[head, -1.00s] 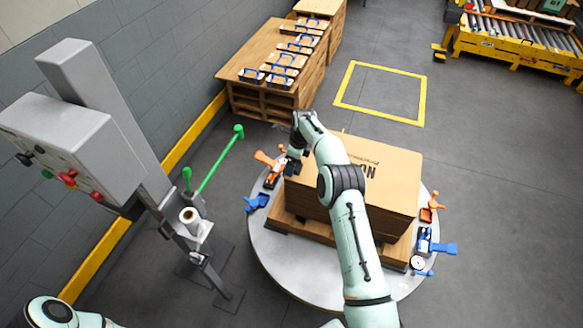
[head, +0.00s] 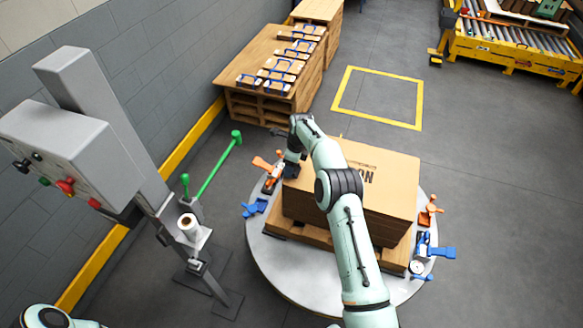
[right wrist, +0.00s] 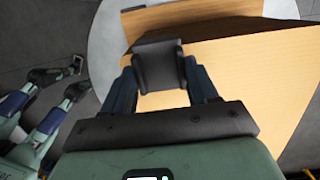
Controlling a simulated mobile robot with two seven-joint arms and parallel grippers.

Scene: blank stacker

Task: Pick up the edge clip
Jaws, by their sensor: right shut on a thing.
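In the right wrist view, a dark grey block-like piece (right wrist: 160,64), which I take to be the edge clip, sits between my right gripper's fingers (right wrist: 163,88). The gripper is shut on it, over the tan top of the carton stack (right wrist: 245,75). In the head view, my right gripper (head: 291,170) is at the stack's far left corner; the clip is hard to make out there.
The stack stands on a wooden pallet (head: 330,247) on a round grey turntable (head: 290,278). Orange tools (head: 430,212) and blue tools (head: 255,207) lie around its rim. A wrapping machine (head: 75,145) with a green bar (head: 215,170) stands left. A yellow floor square (head: 385,122) is empty.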

